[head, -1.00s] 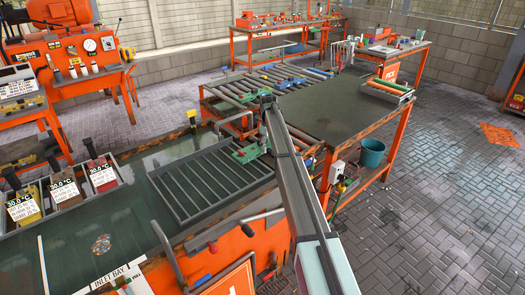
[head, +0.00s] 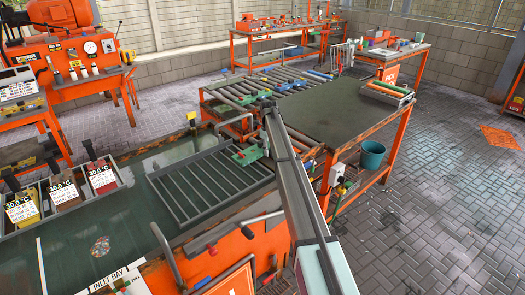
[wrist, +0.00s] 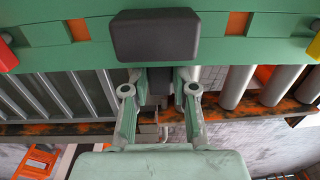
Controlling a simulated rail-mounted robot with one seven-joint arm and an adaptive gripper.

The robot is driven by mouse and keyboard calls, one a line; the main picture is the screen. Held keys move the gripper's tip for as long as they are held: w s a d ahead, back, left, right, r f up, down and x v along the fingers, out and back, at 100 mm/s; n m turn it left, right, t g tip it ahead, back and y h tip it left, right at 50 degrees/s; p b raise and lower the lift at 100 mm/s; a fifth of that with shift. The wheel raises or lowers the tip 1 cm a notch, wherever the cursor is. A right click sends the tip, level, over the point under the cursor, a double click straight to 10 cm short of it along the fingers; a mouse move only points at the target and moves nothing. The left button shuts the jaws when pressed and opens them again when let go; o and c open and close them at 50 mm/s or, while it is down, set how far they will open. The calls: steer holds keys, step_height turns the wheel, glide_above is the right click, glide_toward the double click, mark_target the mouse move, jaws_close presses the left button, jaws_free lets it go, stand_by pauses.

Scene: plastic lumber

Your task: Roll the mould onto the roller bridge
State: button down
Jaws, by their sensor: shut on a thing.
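The mould (wrist: 50,53) appears to be the wide green body with orange patches across the top of the wrist view. A dark grey block (wrist: 155,35) stands at its middle. My gripper (wrist: 158,88) is shut on a dark part below that block; its exact grip is partly hidden. Slats show at the left and grey rollers (wrist: 237,87) at the right beneath the green body. In the head view a green piece (head: 245,156) lies by the slatted bed's right end, partly behind my arm. The roller bridge (head: 228,90) lies beyond it.
The slatted bed (head: 178,207) lies on the dark bench, left of my arm. A dark-topped table (head: 340,105) with a tray of orange rollers (head: 388,88) stands at the right. Labelled bins (head: 103,178) stand at the left.

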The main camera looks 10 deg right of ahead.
steer(key=shift+w+d, duration=0.65)
steer(key=shift+d, duration=0.3)
steer(key=shift+w+d, duration=0.45)
steer(key=shift+d, duration=0.3)
steer(key=shift+w+d, duration=0.5)
steer(key=shift+d, duration=0.3)
steer(key=shift+f, duration=0.1)
